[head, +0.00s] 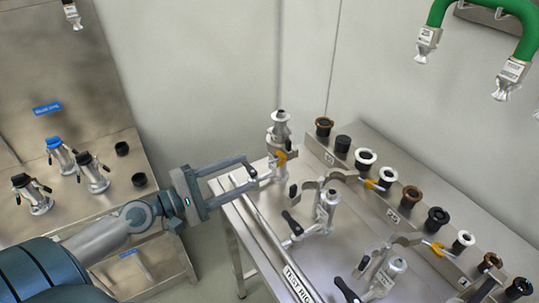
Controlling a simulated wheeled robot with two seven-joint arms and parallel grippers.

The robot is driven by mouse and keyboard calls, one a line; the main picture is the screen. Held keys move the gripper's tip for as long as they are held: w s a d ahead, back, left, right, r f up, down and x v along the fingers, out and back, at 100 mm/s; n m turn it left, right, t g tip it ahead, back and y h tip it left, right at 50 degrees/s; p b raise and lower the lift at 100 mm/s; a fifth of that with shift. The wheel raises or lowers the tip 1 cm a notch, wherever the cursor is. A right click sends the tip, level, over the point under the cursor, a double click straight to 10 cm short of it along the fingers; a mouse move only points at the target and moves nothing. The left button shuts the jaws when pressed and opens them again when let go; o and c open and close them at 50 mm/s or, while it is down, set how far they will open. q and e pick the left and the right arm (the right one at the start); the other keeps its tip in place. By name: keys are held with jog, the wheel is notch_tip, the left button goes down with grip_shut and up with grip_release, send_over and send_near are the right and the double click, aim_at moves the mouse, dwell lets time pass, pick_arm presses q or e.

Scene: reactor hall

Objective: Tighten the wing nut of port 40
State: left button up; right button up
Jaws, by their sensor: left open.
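A steel test rig bench (262,231) stands at centre right with several ports. Three yellow-orange wing nuts show: one at the far fitting (281,157), one in the middle (372,184) and one nearer the front (435,248). The port numbers are too small to read, so I cannot tell which is port 40. My left gripper (260,172) is open, its fingers pointing right, just left of the far wing nut. Whether it touches the fitting I cannot tell. My right gripper is out of view.
Along the bench's back ledge (396,212) stand several black, white and brown caps. Upright metal fittings with black handles (325,208) rise from the bench. A second steel bench (100,222) with fittings is at left. Green hoses (480,14) hang at upper right.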

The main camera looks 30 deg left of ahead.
aim_at(281, 157)
pick_arm(q)
jog(key=p+x, duration=0.4)
jog(key=x, duration=0.3)
jog(key=shift+r+p, duration=0.2)
jog(key=shift+p, duration=0.1)
jog(key=shift+f+p+x, duration=0.2)
jog(key=shift+p+x, duration=0.15)
jog(key=shift+x, duration=0.65)
jog(key=c, duration=1.1)
